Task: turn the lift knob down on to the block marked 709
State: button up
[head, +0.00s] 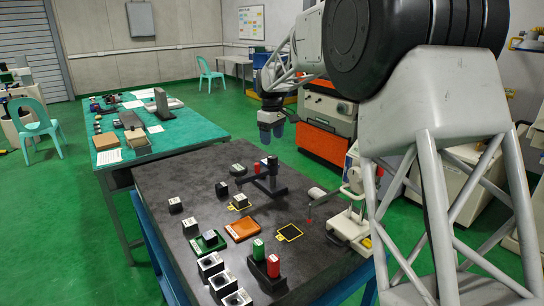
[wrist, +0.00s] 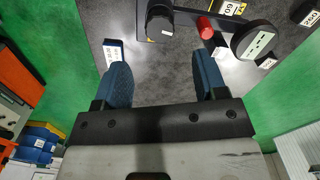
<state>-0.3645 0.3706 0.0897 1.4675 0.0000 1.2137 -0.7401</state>
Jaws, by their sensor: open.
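The block marked 709 (wrist: 229,8) shows at the top edge of the wrist view, its number upside down. In the head view a pale-topped block (head: 240,200) stands in a yellow outline by the black stand; its number is too small to read. The black stand (head: 270,185) carries a dark knob (head: 272,161), which looks like the lift knob; the wrist view shows a black round knob (wrist: 160,20) beyond my fingertips. My gripper (head: 271,141) is above and behind the stand. Its blue fingers (wrist: 161,65) are open, with bare dark tabletop between them.
A red cylinder (wrist: 205,27) and a round labelled black disc (wrist: 257,41) lie near the right finger. Several blocks, a green tray (head: 208,245), an orange plate (head: 242,230) and red and green cylinders (head: 272,264) occupy the front.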

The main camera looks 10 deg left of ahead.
aim_at(272, 156)
jog(key=shift+f, duration=3.85)
jog(key=c, duration=0.9)
